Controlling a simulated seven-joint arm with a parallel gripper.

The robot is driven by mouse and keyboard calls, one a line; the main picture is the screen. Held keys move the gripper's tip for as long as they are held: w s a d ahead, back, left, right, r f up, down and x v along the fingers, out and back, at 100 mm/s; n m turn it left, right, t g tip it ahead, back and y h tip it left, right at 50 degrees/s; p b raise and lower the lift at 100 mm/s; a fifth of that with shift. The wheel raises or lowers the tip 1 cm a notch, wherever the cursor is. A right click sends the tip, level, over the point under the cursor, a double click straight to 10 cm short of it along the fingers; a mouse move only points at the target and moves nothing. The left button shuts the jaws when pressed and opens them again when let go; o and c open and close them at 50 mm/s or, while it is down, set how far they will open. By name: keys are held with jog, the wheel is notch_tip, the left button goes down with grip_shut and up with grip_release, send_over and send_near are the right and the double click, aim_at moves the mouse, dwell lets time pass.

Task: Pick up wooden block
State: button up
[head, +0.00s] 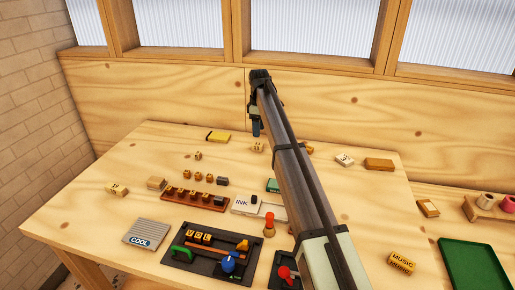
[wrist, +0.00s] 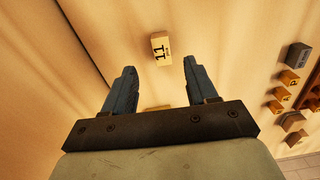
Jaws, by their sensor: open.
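A small wooden block marked "11" (wrist: 161,46) lies on the table, seen in the wrist view just beyond and between my fingertips. In the head view a small block (head: 257,147) lies close below my gripper (head: 257,128), and it looks like the same one. My gripper is open and empty, its two dark fingers (wrist: 159,66) apart from the block. The frames do not show which block is meant.
A row of lettered cubes sits on a reddish rack (head: 195,200). A wooden wall closes the back.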

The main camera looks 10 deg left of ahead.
aim_at(259, 144)
jog(key=shift+s+f, duration=0.1)
jog(key=shift+f, duration=3.55)
jog(key=shift+c, duration=0.2)
grip_shut()
